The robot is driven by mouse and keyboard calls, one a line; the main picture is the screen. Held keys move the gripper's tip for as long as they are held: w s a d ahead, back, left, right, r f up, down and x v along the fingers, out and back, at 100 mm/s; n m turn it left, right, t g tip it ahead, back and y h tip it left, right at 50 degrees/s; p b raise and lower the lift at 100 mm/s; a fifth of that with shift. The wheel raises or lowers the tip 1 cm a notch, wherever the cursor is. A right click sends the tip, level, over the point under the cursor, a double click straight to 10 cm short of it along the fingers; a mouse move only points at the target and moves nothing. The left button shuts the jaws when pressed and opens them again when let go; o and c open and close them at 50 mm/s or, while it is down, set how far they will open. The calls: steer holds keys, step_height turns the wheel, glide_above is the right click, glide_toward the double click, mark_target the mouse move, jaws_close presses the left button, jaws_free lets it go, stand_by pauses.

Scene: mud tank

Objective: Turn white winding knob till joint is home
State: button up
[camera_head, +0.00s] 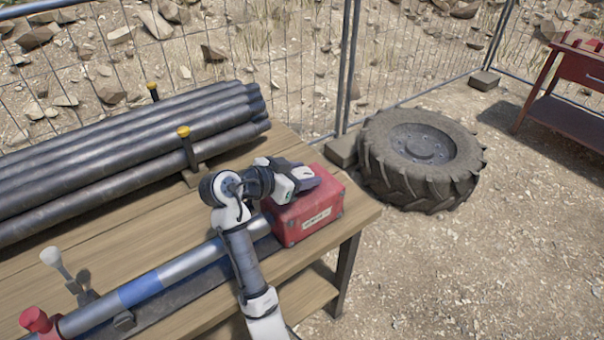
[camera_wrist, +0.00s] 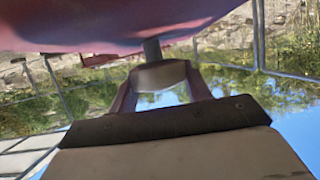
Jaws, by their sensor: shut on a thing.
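The pale winding knob (camera_wrist: 160,76) is a short round disc on a dark shaft, joined to the red box. In the wrist view my gripper (camera_wrist: 160,82) has one finger on each side of the knob and is shut on it. In the head view my gripper (camera_head: 303,176) is at the top of the red box (camera_head: 308,213), and the knob is hidden there. The pipe joint (camera_head: 184,268), silver with a blue band, lies along the bench, its right part passing behind my arm towards the box. How far it has travelled cannot be told.
A white-headed tool (camera_head: 52,258) and a red fitting (camera_head: 38,322) are at lower left. A big tyre (camera_head: 420,158) lies beyond the bench, near the wire fence.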

steer(key=shift+m+g+h+b, duration=0.45)
steer(key=shift+m+g+h, duration=0.55)
steer(key=shift+m+g, duration=0.6)
steer(key=shift+g, duration=0.3)
steer(key=o, duration=1)
steer(key=shift+a, duration=0.1)
steer(key=b+v, duration=0.2)
steer(key=v, duration=1.1)
steer(key=shift+s+a+r+b, duration=0.1)
steer(key=shift+a+b, duration=0.15)
steer(key=shift+b, duration=0.15)
